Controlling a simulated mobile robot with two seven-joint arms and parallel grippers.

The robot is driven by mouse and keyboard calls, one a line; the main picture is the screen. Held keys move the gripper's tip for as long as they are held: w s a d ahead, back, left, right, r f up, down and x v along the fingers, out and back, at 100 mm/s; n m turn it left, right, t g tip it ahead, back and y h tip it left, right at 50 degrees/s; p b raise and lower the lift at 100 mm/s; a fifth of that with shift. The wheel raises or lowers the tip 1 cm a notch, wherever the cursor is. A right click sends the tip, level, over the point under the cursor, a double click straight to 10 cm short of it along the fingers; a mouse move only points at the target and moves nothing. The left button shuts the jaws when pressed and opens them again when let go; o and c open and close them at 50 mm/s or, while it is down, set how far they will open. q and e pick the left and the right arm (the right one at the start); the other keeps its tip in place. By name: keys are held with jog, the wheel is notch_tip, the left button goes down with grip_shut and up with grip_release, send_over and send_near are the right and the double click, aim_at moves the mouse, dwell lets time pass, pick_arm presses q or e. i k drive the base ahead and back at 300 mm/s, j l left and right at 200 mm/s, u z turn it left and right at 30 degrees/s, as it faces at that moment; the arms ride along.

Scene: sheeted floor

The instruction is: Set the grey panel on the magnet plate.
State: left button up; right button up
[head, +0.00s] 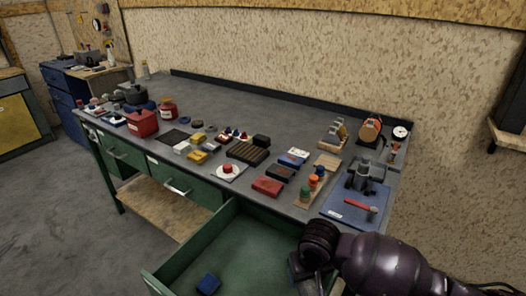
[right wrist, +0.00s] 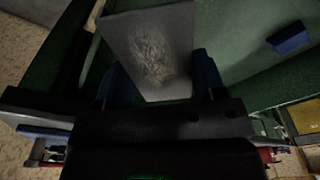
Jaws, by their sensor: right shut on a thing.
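My right gripper (right wrist: 157,78) has its two blue fingers on either side of a grey panel (right wrist: 148,40), shut on it. The panel is flat, with a pale scratched patch, and shows in the right wrist view above the open green drawer. In the head view my right gripper (head: 305,268) is at the bottom, over the drawer's right end; I cannot make out the panel clearly there. A dark flat square (head: 174,137) lies on the bench at the left; I cannot tell whether it is the magnet plate. My left gripper is not in view.
The open green drawer (head: 160,281) holds a blue block (head: 208,284). The workbench (head: 262,100) above carries many small items, among them a red box (head: 267,187), a ribbed dark block (head: 248,153) and a blue mat (head: 340,206) with a red hammer. The bench's back strip is clear.

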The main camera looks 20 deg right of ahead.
aim_at(248, 150)
jog(key=i+j+z, duration=0.1)
jog(key=z, duration=0.2)
jog(key=i+j+z, duration=0.1)
jog(key=j+z, duration=0.25)
jog(key=i+j+z, duration=0.15)
jog(key=j, duration=0.2)
jog(key=j+z, duration=0.1)
jog(key=j, duration=0.2)
jog(key=i+j, duration=0.1)
jog(key=j, duration=0.65)
jog(key=i+j+z, duration=0.15)
jog(key=j, duration=1.3)
jog(key=i+z, duration=0.05)
